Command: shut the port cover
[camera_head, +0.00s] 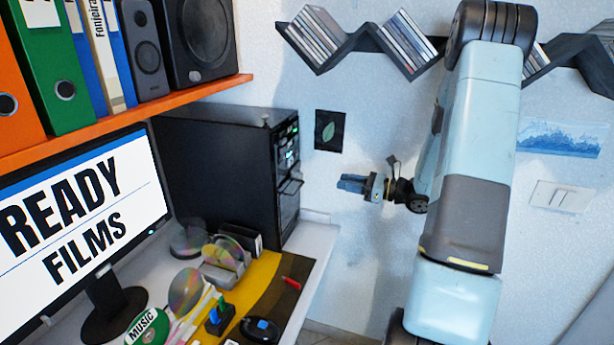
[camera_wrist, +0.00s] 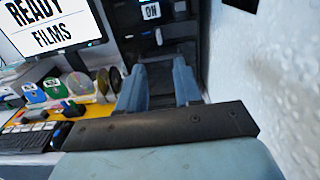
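The black computer tower (camera_head: 225,165) stands on the desk, and its front with green lights faces my arm. A dark flap-like part (camera_head: 291,187) juts from that front; it may be the port cover, but I cannot tell for sure. In the wrist view the tower front (camera_wrist: 165,48) is ahead of my fingers, and the cover is not clear there. My gripper (camera_head: 352,184) is in the air to the right of the tower, apart from it, pointing at its front. In the wrist view my gripper (camera_wrist: 158,85) is open, with nothing between its two blue fingers.
A monitor (camera_head: 80,215) and a desk (camera_head: 318,235) with discs (camera_head: 186,290), a red marker (camera_head: 291,283) and a black mouse (camera_head: 261,328) are at left. An orange shelf (camera_head: 130,120) hangs above. Wall disc shelves (camera_head: 355,42) are high behind my arm. The air between gripper and tower is clear.

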